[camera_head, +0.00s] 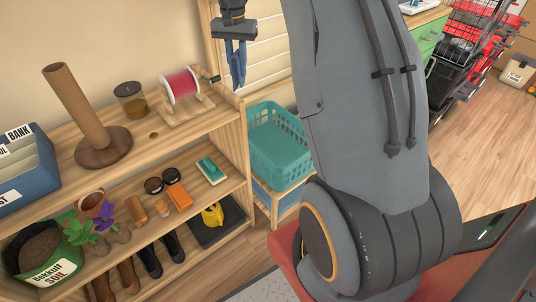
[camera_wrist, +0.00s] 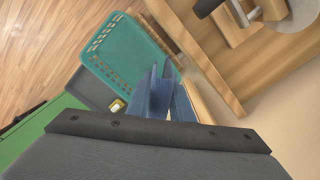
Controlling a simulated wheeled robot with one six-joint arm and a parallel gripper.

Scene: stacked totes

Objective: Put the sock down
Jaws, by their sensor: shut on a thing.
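My gripper (camera_head: 238,78) is at the top centre of the head view, near the right end of the wooden shelf. In the wrist view my gripper (camera_wrist: 165,75) shows as narrow blue shapes close together, shut on the sock. The sock's outline is hard to tell from the blue fingers in both views. The gripper hangs in the air, apart from the shelf top. The teal basket (camera_head: 281,150) stands lower, to the right of the shelf. In the wrist view the teal basket (camera_wrist: 97,64) lies beyond and left of the fingers.
A grey bin (camera_wrist: 88,91) shows beside the basket. My arm blocks the view right of the basket.

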